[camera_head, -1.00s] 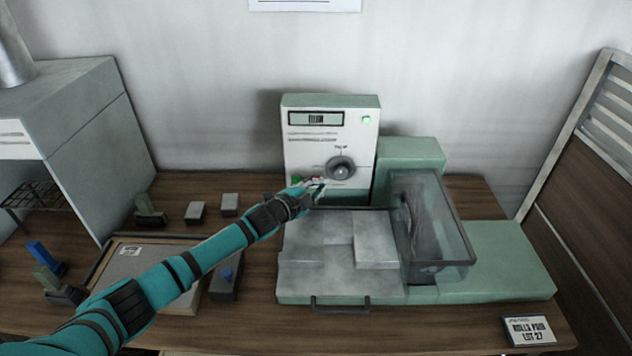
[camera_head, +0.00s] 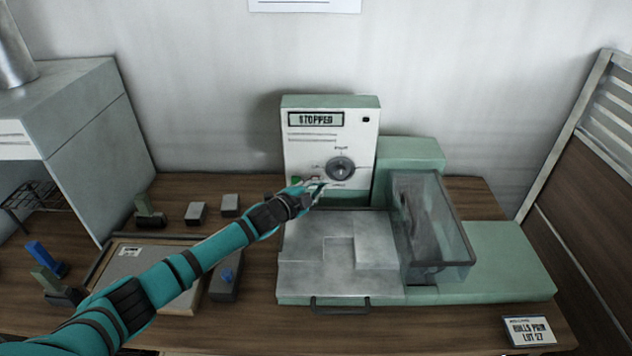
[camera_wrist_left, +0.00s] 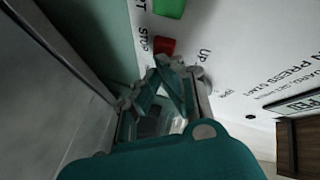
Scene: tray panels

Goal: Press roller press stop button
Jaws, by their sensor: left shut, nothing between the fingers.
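The roller press has an upright control panel (camera_head: 300,150) with a display (camera_head: 316,119) that reads STOPPED. The lamp (camera_head: 366,119) at its upper right is dark. A green button (camera_head: 296,179) sits low on the panel and also shows in the left wrist view (camera_wrist_left: 169,7). The red stop button (camera_wrist_left: 164,45), beside the word STOP, is in the left wrist view. My left gripper (camera_head: 318,187) is shut and empty at the panel's lower part. In the wrist view its fingertips (camera_wrist_left: 165,63) are right at the red button; I cannot tell whether they touch it. My right gripper is not in view.
A round knob (camera_head: 341,169) is just above my left gripper. The metal press bed (camera_head: 325,275) and a clear guard (camera_head: 435,225) stand in front and to the right. A tray (camera_head: 150,260) and small blocks (camera_head: 196,212) lie to the left.

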